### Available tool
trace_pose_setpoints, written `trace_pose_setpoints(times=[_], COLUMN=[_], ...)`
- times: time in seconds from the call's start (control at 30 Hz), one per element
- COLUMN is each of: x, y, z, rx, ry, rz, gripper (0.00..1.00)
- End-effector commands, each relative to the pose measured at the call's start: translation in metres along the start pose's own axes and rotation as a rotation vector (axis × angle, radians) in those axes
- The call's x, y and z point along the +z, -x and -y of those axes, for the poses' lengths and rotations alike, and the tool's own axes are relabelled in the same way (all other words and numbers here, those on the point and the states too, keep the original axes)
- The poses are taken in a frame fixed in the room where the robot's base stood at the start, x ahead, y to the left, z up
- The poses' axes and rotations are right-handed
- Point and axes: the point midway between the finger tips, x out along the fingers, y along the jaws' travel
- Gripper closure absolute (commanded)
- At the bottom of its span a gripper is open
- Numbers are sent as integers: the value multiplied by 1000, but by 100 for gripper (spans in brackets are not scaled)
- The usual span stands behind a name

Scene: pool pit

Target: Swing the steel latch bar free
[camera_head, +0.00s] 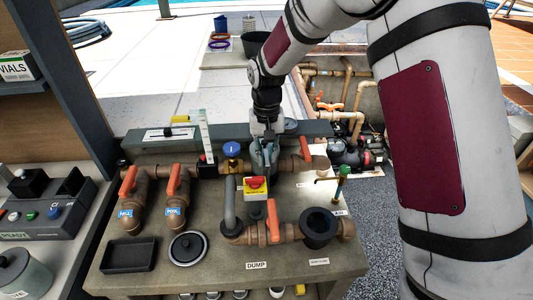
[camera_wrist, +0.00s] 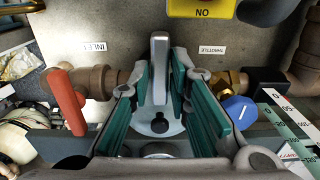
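The steel latch bar (camera_wrist: 160,65) stands out as a plain grey bar in the middle of the wrist view. Its near end meets a grey round part with a dark hole (camera_wrist: 159,125). My gripper (camera_wrist: 163,80) points down over it, with one teal-padded finger on each side of the bar. Gaps show between the bar and both pads, so the fingers look open around it. In the head view my gripper (camera_head: 264,165) is over the pipework at the middle of the bench, and it hides the bar there.
An orange valve handle (camera_wrist: 67,102) is close left of the fingers in the wrist view, with a blue knob (camera_wrist: 239,111) close right. A red button on a yellow box (camera_head: 256,187) sits in front of my gripper. A dark tray (camera_head: 129,255) lies at the bench's front left.

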Motion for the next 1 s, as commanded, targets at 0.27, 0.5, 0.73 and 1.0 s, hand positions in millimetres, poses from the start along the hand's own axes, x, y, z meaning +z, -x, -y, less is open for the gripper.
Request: trace_pose_setpoints(times=[0.27, 0.5, 0.73, 1.0], x=[0, 0, -1, -1], y=[0, 0, -1, -1], z=[0, 0, 0, 0], rx=[0, 0, -1, -1], ry=[2, 54, 201, 450], rz=[0, 0, 0, 0], gripper=[100, 100, 100, 100])
